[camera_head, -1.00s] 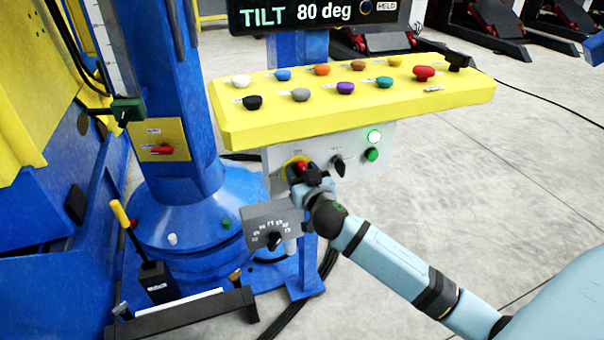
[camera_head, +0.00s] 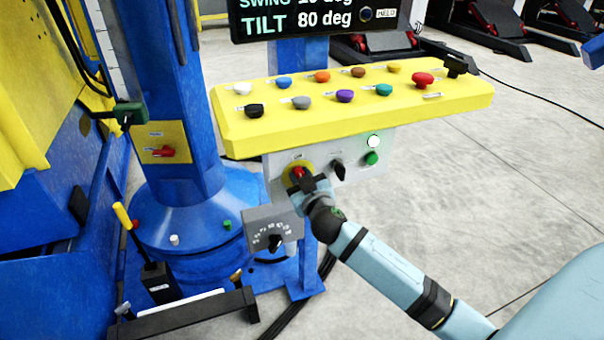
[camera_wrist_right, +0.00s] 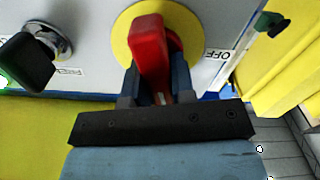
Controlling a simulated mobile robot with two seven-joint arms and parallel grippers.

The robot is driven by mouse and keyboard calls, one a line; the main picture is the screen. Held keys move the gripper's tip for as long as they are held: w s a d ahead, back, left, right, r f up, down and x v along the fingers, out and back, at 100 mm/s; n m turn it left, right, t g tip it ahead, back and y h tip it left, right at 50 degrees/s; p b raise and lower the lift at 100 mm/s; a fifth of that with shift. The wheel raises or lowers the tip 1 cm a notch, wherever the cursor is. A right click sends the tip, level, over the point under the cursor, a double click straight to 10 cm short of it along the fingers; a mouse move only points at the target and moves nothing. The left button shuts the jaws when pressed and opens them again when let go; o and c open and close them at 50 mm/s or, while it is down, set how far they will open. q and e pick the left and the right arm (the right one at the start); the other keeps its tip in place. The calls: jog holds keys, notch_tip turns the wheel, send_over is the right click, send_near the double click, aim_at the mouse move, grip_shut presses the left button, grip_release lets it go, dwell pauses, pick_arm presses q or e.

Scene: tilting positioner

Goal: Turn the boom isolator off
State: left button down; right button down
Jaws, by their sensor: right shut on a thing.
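A red rotary handle (camera_head: 298,174) on a yellow disc sits on the grey control box (camera_head: 350,182) under the yellow panel. My right gripper (camera_head: 306,181) is shut on this handle. In the right wrist view the red handle (camera_wrist_right: 151,52) stands between the fingers (camera_wrist_right: 155,88), in front of the yellow disc (camera_wrist_right: 125,28), with an OFF label (camera_wrist_right: 216,54) at the right. A second red handle (camera_head: 163,151) is on a yellow plate on the blue column, untouched. The labels are too small to tell which isolator is which. My left gripper is out of view.
A black selector knob (camera_head: 338,170) and a green button (camera_head: 371,158) are close right of the held handle. A grey dial box (camera_head: 268,228) hangs just below left. The yellow panel (camera_head: 232,135) with several coloured knobs overhangs above.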

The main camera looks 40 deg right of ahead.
jog(key=n+p, duration=0.1)
jog(key=n, duration=0.1)
jog(key=n+p, duration=0.1)
jog(key=n, duration=0.1)
jog(key=n+p, duration=0.1)
jog(key=n, duration=0.1)
jog(key=shift+a, duration=0.3)
jog(key=n+p, duration=0.1)
jog(key=n, duration=0.3)
jog(key=n+p, duration=0.1)
jog(key=n, duration=0.1)
jog(key=shift+w+a+f+p, duration=0.1)
jog(key=shift+a+f+p, duration=0.05)
jog(key=shift+f+p, duration=0.25)
jog(key=shift+f+n, duration=0.1)
jog(key=shift+n, duration=0.9)
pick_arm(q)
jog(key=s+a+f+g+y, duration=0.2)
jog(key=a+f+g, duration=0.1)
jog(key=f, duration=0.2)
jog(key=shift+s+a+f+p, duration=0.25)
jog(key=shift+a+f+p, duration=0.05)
pick_arm(e)
jog(key=shift+n, duration=0.3)
jog(key=shift+f, duration=0.1)
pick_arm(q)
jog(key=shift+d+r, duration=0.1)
pick_arm(e)
jog(key=c, duration=1)
grip_release()
